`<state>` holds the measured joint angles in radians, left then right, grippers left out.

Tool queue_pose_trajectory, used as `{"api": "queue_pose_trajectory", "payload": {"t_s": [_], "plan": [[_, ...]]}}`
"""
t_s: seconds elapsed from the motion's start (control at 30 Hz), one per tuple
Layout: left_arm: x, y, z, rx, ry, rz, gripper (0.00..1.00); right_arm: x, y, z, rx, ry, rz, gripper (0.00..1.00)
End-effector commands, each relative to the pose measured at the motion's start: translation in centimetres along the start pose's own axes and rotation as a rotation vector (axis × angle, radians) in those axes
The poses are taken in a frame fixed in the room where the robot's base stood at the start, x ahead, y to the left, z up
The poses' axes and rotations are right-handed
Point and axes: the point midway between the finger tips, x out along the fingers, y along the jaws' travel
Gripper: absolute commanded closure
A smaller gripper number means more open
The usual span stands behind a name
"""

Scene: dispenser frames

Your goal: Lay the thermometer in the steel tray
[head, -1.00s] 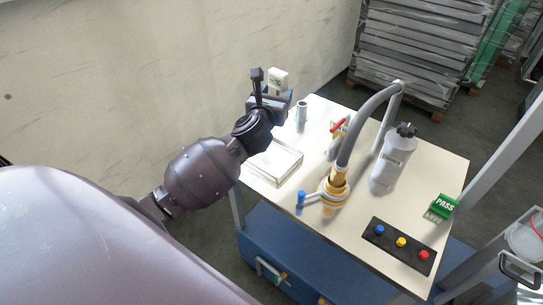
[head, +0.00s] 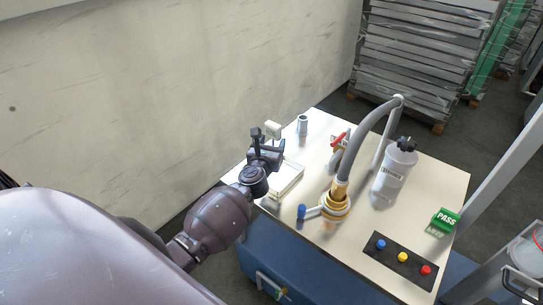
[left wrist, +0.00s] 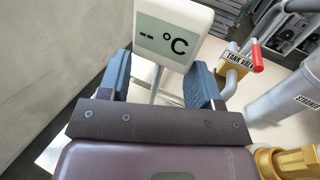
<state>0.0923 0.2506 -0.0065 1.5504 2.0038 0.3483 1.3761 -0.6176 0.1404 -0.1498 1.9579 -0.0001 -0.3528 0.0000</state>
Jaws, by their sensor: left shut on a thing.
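The thermometer (head: 273,129) has a white boxy head; in the left wrist view its display (left wrist: 168,38) reads "-- °C". My left gripper (head: 265,150) is shut on the thermometer, and the thin stem shows between its two fingers in the left wrist view (left wrist: 163,80). The head stands up above the fingers. The shallow steel tray (head: 290,184) lies on the near left part of the table top, partly hidden behind my left gripper. From the head view I cannot tell the height of the thermometer above it. My right gripper is not in view.
On the table (head: 348,247) stand a grey cup (head: 302,125), a brass fitting with a grey hose (head: 350,150), a red-handled valve (head: 339,140), a bottle (head: 394,172), a green PASS block (head: 445,220) and a button panel (head: 399,260). A wall rises at the left.

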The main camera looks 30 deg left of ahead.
Motion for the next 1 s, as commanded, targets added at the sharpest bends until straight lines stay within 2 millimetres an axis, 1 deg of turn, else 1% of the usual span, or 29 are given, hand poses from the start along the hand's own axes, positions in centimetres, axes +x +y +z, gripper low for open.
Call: {"api": "queue_pose_trajectory", "payload": {"t_s": [0.1, 0.37, 0.5, 0.6, 0.8, 1.0], "plan": [[0.1, 0.1, -1.0, 0.002, -0.003, 0.002, 0.65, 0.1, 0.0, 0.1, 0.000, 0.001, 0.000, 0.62], [0.1, 0.0, -2.2, 0.001, -0.002, 0.001, 0.65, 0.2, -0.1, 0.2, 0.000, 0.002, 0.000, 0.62], [0.1, 0.0, -4.0, 0.002, -0.003, 0.000, 0.65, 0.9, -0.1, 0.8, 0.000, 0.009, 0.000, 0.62], [0.1, 0.0, -4.9, 0.002, -0.002, -0.001, 0.65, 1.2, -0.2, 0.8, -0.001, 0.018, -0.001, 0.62], [0.1, 0.0, -5.2, 0.000, -0.003, 0.000, 0.65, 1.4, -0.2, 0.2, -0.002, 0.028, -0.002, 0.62], [0.1, 0.0, -5.2, 0.001, -0.003, 0.000, 0.65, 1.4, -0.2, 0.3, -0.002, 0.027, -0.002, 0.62]]}}
